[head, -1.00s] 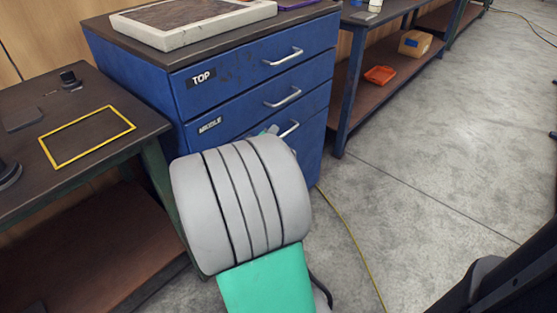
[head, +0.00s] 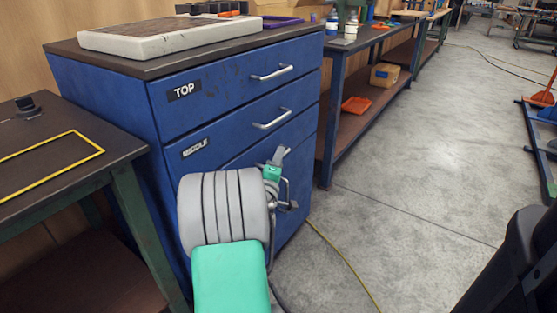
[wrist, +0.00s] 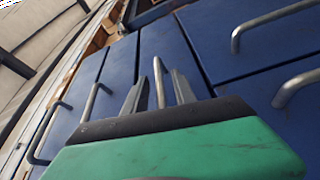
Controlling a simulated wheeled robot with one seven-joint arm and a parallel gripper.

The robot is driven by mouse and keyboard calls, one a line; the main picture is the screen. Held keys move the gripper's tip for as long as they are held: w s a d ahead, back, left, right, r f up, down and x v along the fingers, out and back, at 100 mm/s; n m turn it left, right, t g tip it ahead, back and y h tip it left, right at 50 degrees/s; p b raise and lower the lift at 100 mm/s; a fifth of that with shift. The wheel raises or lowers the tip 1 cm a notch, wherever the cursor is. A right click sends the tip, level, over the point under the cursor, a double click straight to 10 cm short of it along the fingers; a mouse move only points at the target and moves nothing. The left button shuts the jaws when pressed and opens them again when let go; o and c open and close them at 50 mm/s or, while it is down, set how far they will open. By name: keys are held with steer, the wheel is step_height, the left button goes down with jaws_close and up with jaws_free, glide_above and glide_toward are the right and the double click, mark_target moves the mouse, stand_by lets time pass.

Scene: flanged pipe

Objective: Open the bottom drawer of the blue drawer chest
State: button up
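The blue drawer chest (head: 105,115) stands in the middle of the head view. Its top drawer (head: 225,88) is marked TOP, and its middle drawer (head: 235,130) is marked MIDDLE; both look shut. The bottom drawer front (head: 300,222) is largely hidden behind my arm, so its label does not show. My gripper (head: 278,165) is at the chest front, below the middle handle (head: 272,118). In the wrist view my gripper (wrist: 160,80) points at blue drawer fronts with its fingers apart. A metal bar shows by the fingers; I cannot tell whether they touch it.
A dark table (head: 70,180) with a yellow frame stands at left. A workbench (head: 365,42) with an orange tray (head: 356,104) and a box on its shelf stands right of the chest. A yellow cable (head: 345,262) crosses the open concrete floor.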

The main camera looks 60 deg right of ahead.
steer(key=shift+d, duration=0.25)
steer(key=shift+c, duration=0.4)
jaws_close()
stand_by(0.9)
